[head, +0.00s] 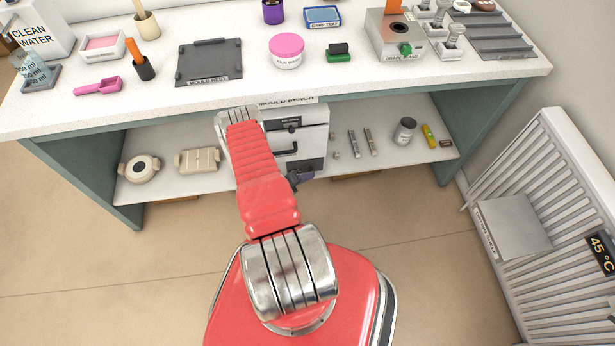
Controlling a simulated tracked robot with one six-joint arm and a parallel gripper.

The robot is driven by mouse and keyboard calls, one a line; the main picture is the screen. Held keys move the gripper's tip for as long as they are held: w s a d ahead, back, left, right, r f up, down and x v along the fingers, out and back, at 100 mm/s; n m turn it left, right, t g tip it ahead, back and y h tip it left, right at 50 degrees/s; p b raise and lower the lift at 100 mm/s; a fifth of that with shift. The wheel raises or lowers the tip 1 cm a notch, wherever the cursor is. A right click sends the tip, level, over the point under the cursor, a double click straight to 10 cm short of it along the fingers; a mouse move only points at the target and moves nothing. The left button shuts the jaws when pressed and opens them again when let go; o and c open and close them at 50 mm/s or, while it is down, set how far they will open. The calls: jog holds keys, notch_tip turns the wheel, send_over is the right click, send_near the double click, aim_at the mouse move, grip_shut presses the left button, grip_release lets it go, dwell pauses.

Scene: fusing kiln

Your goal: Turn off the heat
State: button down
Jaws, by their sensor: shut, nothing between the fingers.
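A small white and grey metal cabinet (312,117), which looks like the kiln, stands on the lower shelf under the bench. It has a dark front with a black lever handle (287,150); I cannot make out a marked heat switch on it. My arm hides its left part. My gripper (303,180) shows as a small dark shape below the cabinet front, partly behind my red arm. It is shut and holds nothing. I cannot tell whether it touches the cabinet. A black display (603,251) reading 45 °C is on the white slatted radiator (555,195) at the right.
The white bench top (390,83) holds a mould rest (209,62), a pink jar (286,51), a green block (339,52) and a grey machine with a green knob (405,48). The lower shelf (380,170) carries moulds, tools and a jar. The floor in front is clear.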

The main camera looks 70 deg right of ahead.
jog(key=shift+r, duration=0.2)
dwell(0.6)
jog(key=shift+d+r, duration=0.1)
jog(key=shift+r, duration=0.6)
jog(key=shift+w, duration=0.1)
jog(key=shift+r, duration=0.1)
jog(key=w+a+f, duration=0.1)
jog(key=a+f, duration=0.2)
jog(key=a, duration=0.6)
jog(key=shift+w+a, duration=0.15)
jog(key=shift+a, duration=0.05)
dwell(0.6)
dwell(0.3)
